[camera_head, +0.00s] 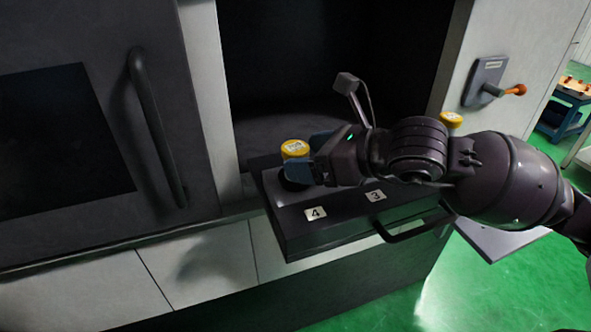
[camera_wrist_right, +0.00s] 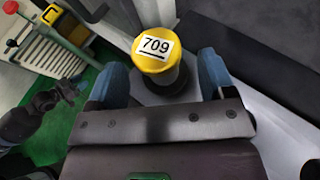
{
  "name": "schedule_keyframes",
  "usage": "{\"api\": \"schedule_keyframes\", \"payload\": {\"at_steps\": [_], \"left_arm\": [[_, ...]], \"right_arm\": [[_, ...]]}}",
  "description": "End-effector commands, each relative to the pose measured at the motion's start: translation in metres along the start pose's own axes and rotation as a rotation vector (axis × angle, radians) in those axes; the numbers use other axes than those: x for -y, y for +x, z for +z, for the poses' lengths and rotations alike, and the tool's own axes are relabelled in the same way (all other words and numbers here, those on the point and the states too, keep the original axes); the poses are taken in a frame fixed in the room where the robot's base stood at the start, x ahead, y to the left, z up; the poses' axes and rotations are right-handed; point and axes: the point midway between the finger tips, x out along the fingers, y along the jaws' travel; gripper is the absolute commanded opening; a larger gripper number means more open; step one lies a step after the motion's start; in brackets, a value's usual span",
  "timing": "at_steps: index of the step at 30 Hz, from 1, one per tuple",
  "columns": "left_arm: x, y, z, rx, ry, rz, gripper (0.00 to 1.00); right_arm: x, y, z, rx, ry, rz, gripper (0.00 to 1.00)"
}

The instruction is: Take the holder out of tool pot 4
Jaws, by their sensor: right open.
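The holder (camera_head: 295,149) has a yellow cap and stands upright at the label 4 end of the dark drawer-like tool rack (camera_head: 325,237). In the right wrist view the cap of this holder (camera_wrist_right: 157,50) reads 709. My right gripper (camera_head: 302,170) is open, with its blue fingers at the holder. In the right wrist view the fingers of this gripper (camera_wrist_right: 163,85) stand one on each side of the holder, with gaps visible. The pot's opening is mostly hidden.
A second yellow-capped holder (camera_head: 451,121) shows behind my right arm. The rack has a front handle (camera_head: 415,226) and a label 3 (camera_head: 376,196). A cabinet door with a long handle (camera_head: 158,125) is at the left. A lever (camera_head: 497,90) is on the right panel.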

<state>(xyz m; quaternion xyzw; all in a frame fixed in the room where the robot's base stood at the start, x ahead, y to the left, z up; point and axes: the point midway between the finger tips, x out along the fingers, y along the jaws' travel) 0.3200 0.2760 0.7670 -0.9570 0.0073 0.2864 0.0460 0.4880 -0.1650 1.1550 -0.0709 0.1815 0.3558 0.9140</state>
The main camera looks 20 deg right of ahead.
Motion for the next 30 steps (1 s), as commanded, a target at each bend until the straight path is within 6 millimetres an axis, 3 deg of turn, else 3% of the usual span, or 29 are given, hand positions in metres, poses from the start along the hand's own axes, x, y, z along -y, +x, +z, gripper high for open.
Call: {"api": "schedule_keyframes", "payload": {"at_steps": [7, 17, 30], "left_arm": [[0.001, -0.001, -0.003, -0.003, 0.001, -0.001, 0.43], [0.001, -0.003, 0.001, 0.004, 0.000, -0.002, 0.43], [0.001, -0.004, 0.004, 0.011, -0.001, -0.002, 0.43]], "right_arm": [[-0.001, 0.028, -0.003, 0.000, 0.001, 0.001, 0.76], [-0.001, 0.032, -0.004, -0.001, 0.001, 0.001, 0.74], [-0.001, 0.032, -0.003, 0.001, 0.000, 0.001, 0.10]]}}
